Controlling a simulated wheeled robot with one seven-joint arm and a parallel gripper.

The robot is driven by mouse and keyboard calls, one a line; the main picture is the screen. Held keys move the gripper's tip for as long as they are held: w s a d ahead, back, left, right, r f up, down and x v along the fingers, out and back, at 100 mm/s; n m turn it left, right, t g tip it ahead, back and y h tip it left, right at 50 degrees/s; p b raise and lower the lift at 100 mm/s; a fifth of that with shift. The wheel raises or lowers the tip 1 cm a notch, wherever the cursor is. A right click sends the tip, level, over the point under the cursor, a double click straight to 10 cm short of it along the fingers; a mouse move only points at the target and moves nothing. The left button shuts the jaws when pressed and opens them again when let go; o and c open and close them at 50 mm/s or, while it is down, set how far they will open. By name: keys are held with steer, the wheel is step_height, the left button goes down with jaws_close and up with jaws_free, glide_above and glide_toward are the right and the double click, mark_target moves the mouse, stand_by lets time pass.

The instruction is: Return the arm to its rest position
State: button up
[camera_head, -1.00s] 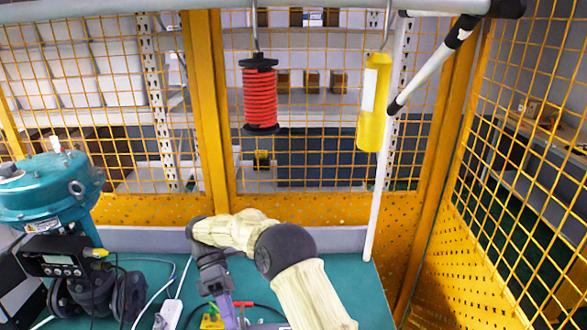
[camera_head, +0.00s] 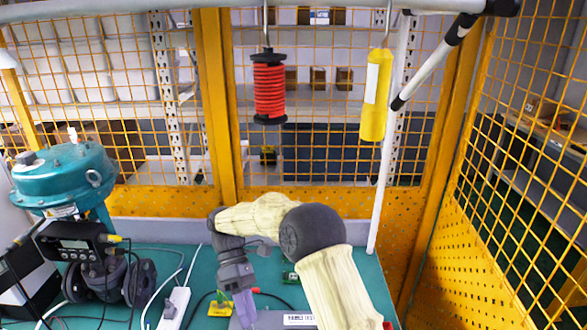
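My arm (camera_head: 282,240) shows at the lower middle in its cream cover with dark joints, bent over the green table (camera_head: 330,268). Its end points down toward the table's near side. My gripper (camera_head: 246,312) is at the bottom edge, a purple-grey part above or beside a grey item with a white label. The fingertips are cut off or too unclear to tell whether they are open or shut. Nothing held can be made out.
A teal valve actuator (camera_head: 65,178) with a positioner display (camera_head: 72,246) stands at left. A white power strip (camera_head: 174,308) and cables lie beside my arm. A red coil (camera_head: 269,90) and yellow pouch (camera_head: 375,95) hang above. Yellow mesh fencing (camera_head: 510,190) encloses the back and right.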

steer(key=s+d+m+t+y, duration=0.1)
steer(key=s+d+m+t, duration=0.1)
steer(key=d+m+t, duration=0.2)
steer(key=s+d+r+m+t+y, duration=0.1)
steer(key=s+d+m+t, duration=0.2)
steer(key=d+m, duration=0.5)
steer(key=s+d+m+t+y, duration=0.1)
steer(key=s+d+m+t, duration=0.2)
steer(key=d, duration=1)
steer(key=m+t, duration=0.1)
steer(key=m, duration=0.2)
steer(key=shift+s+d+r+t+y, duration=0.2)
steer(key=shift+d+t+y, duration=0.1)
steer(key=shift+d+y, duration=0.1)
steer(key=shift+w, duration=0.15)
steer(key=shift+a, duration=0.15)
